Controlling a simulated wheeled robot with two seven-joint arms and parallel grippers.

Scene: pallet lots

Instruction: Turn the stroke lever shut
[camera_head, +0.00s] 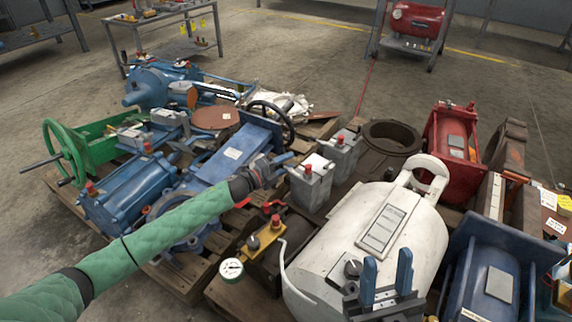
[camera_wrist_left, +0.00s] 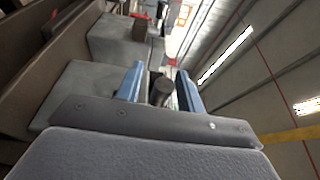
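My left gripper (camera_head: 284,160) reaches across the pallet lot, with its blue fingertips beside two grey blocks. In the left wrist view the fingers (camera_wrist_left: 160,84) stand apart. A dark round-ended post (camera_wrist_left: 162,91) shows between them, possibly part of the stroke lever; it does not look clamped. I cannot tell for sure which part is the stroke lever, and the arm and hand hide what lies beneath them. My right gripper (camera_head: 387,272) is at the bottom, in front of the white tank (camera_head: 340,225), with its blue fingers upright, apart and empty.
The near grey block (camera_head: 308,185) and far grey block (camera_head: 341,155) carry red knobs. A yellow block (camera_head: 262,243) and round gauge (camera_head: 231,269) lie in front. Blue machinery (camera_head: 128,192), a green handwheel (camera_head: 65,150) and a red machine (camera_head: 452,140) crowd the pallets.

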